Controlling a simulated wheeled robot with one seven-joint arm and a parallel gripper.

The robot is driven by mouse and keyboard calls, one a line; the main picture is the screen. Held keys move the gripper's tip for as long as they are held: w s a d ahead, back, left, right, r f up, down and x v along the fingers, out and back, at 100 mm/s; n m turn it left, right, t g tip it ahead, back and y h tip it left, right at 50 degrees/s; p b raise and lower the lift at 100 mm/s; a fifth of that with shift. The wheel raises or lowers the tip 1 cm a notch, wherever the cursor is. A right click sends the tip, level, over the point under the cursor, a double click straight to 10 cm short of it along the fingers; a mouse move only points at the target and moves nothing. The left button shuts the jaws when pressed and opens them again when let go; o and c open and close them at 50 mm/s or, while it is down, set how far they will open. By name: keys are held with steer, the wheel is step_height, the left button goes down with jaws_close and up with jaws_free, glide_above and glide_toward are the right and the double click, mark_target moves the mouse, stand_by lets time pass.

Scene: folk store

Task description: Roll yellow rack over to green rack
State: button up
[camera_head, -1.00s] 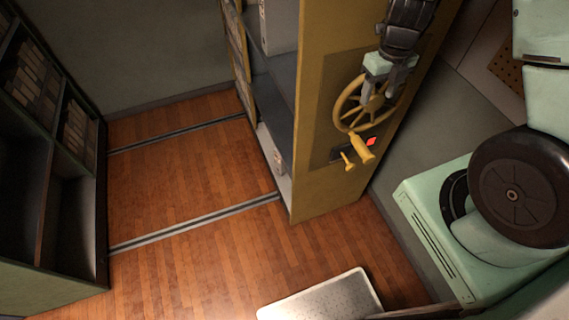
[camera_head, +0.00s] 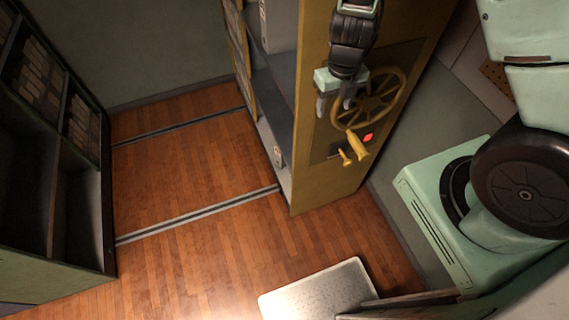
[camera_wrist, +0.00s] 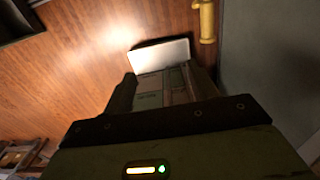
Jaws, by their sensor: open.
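The yellow rack (camera_head: 313,170) stands right of centre in the head view, with its end panel facing me. A yellow spoked handwheel (camera_head: 391,83) is on that panel, with a yellow lever (camera_head: 357,144) below it beside a red marker. The green rack (camera_head: 50,283) stands at the far left, its dark shelves facing the yellow rack. My gripper (camera_head: 334,107) is open at the left side of the handwheel, fingers pointing down. I see nothing held between the fingers. Whether a finger touches the rim is unclear. A yellow part, likely the lever, shows in the wrist view (camera_wrist: 206,20).
Two metal floor rails, a near one (camera_head: 200,216) and a far one (camera_head: 180,127), run between the racks. The wooden floor (camera_head: 190,175) between them is clear. A pale speckled board (camera_head: 315,290) is at the front. A grey-green wall stands right of the yellow rack.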

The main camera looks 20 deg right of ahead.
steer(key=a+f+p, duration=0.1)
steer(key=a+f, duration=0.5)
steer(key=a, duration=0.6)
step_height(320, 180, down, 17)
steer(key=a+b, duration=0.1)
steer(key=b, duration=1.1)
stand_by(0.5)
